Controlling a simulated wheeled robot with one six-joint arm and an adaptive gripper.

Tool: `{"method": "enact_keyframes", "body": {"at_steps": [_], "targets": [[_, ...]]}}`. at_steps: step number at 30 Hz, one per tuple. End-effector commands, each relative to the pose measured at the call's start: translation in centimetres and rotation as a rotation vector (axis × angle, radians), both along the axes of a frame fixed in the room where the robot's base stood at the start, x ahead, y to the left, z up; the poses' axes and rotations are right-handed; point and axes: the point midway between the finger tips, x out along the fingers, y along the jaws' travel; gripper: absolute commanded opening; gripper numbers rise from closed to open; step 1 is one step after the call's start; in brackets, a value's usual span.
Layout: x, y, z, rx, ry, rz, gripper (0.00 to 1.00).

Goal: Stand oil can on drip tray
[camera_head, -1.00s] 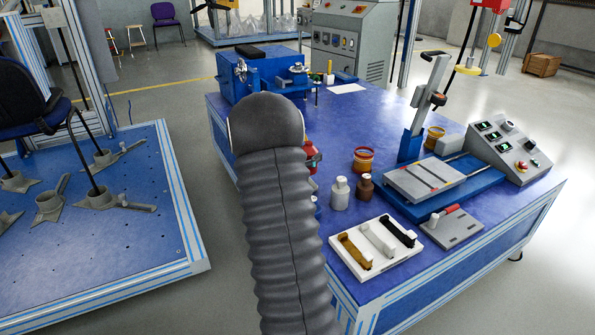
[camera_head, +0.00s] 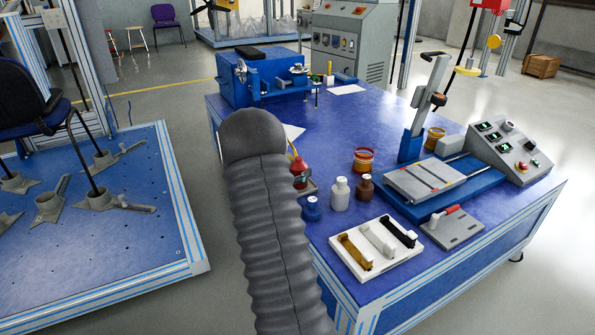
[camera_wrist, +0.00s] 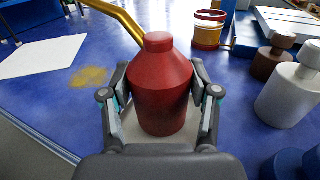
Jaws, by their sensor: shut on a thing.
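The red oil can (camera_wrist: 161,90) with its yellow spout (camera_wrist: 118,20) stands upright between the fingers of my gripper (camera_wrist: 160,96) in the wrist view. My gripper is shut on the can's body from both sides. In the head view the can (camera_head: 299,168) shows just right of my arm, partly hidden. A pale grey tray, seemingly the drip tray (camera_wrist: 131,128), shows under and around the can's base; its edge also shows in the head view (camera_head: 311,188). I cannot tell whether the can's base touches the tray.
A blue bottle (camera_head: 311,209), a white bottle (camera_head: 340,194) and a brown bottle (camera_head: 365,187) stand close to the right. A white sheet (camera_wrist: 42,56) and a yellowish stain (camera_wrist: 88,76) lie left of the can. A white parts tray (camera_head: 372,268) is nearer the front edge.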

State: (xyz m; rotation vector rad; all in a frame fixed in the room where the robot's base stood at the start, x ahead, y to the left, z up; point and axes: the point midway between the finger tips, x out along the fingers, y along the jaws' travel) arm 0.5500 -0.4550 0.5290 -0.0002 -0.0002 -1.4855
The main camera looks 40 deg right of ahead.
Motion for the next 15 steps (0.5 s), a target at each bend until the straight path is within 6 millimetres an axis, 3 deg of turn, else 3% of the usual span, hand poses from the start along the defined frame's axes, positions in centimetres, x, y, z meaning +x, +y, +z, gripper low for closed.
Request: {"method": "enact_keyframes", "body": {"at_steps": [3,4,6,15], "targets": [[0.02,-0.01,-0.37,-0.002,-0.001,0.0,0.04],[0.0,0.0,-0.32,0.0,0.0,0.0,0.68],[0.0,0.0,-0.3,0.0,0.0,0.0,0.86],[0.0,0.0,-0.28,0.0,0.0,0.0,0.86]]}}
